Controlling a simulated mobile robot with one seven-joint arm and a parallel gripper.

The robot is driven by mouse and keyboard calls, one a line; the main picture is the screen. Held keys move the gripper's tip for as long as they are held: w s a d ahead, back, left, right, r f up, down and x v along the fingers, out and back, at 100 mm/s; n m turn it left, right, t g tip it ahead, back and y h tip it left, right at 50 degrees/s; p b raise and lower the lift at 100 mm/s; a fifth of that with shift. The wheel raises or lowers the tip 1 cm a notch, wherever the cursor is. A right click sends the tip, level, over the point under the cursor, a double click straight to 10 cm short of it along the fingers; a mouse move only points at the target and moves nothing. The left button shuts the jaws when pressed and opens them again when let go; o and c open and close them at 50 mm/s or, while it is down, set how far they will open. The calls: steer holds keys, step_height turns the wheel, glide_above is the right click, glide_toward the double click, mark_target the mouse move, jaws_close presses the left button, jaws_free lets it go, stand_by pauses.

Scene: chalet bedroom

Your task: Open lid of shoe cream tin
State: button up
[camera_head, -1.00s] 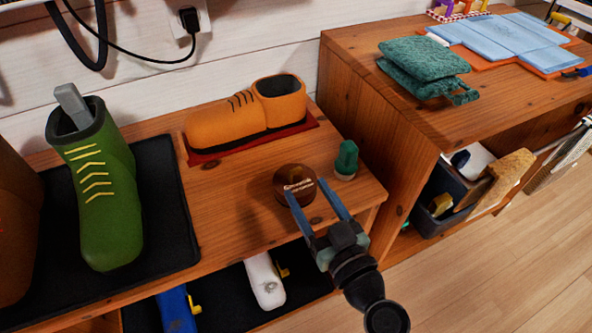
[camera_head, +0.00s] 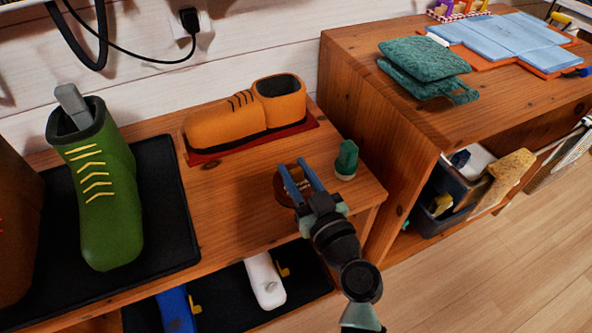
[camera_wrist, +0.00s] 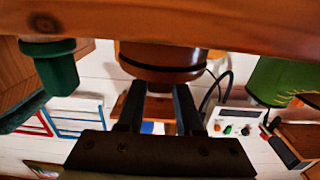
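The shoe cream tin (camera_head: 283,193) is round and brown and stands near the right end of the wooden bench. My gripper (camera_head: 296,167) is over it in the head view, with its two blue fingers apart and hiding much of its top. In the wrist view, which is upside down, the tin (camera_wrist: 165,58) shows a dark seam around its side. My fingertips (camera_wrist: 160,88) are apart at its top edge, with a gap narrower than the tin. I cannot tell whether they touch the lid. The lid looks closed.
A green brush-like item (camera_head: 346,160) stands close right of the tin. An orange shoe (camera_head: 225,125) on a red mat is behind it. A green boot (camera_head: 100,205) stands on a black mat (camera_head: 165,195) at left. A taller wooden cabinet (camera_head: 375,120) rises at right.

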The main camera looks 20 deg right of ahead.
jaws_close()
stand_by(1.0)
